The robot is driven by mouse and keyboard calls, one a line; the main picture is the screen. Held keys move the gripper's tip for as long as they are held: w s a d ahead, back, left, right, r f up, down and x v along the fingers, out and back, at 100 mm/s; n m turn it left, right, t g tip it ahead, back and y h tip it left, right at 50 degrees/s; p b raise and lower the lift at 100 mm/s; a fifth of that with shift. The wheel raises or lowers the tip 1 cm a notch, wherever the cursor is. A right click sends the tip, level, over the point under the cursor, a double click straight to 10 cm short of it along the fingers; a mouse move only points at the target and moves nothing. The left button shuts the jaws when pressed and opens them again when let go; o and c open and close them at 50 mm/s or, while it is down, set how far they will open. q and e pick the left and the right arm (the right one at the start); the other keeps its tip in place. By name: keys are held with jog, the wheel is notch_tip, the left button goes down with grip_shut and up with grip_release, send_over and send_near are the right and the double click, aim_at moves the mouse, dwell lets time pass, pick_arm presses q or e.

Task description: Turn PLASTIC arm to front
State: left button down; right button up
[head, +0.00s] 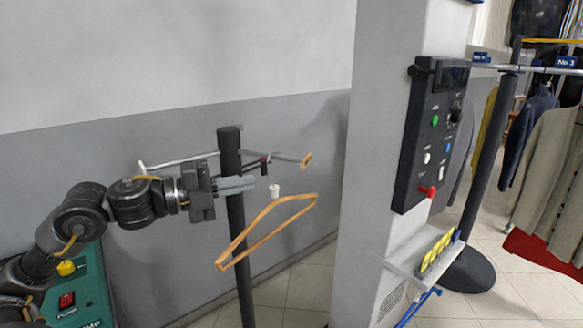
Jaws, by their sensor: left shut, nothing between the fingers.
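A dark upright post (230,145) carries thin rotating arms at its upper part. One grey arm (172,161) points left and ends in a white tip. Another arm (283,156) points right and ends in an orange, wood-coloured tip. A short dark and red piece (264,163) and a small white cylinder (274,190) show just right of the post. No label reading PLASTIC is legible. My left gripper (250,184) is shut and empty, crossing in front of the post just below the arms; contact is unclear. My right gripper is not in view.
A wooden hanger-shaped frame (233,248) shows below the gripper. A pillar (378,130) with a dark control panel (411,150) and a small shelf (405,262) stands right. Hung clothes (550,165) are far right. A green machine (88,285) is lower left.

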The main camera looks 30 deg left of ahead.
pick_arm(q)
jog(key=w+a+p+x, duration=0.1)
jog(key=p+x, duration=0.5)
jog(key=x, duration=0.6)
jog(key=shift+w+a, duration=0.5)
jog(key=shift+a, duration=0.2)
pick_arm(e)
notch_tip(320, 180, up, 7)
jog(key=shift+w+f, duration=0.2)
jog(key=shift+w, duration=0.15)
pick_arm(q)
jog(key=shift+w+p, duration=0.1)
jog(key=shift+p, duration=0.2)
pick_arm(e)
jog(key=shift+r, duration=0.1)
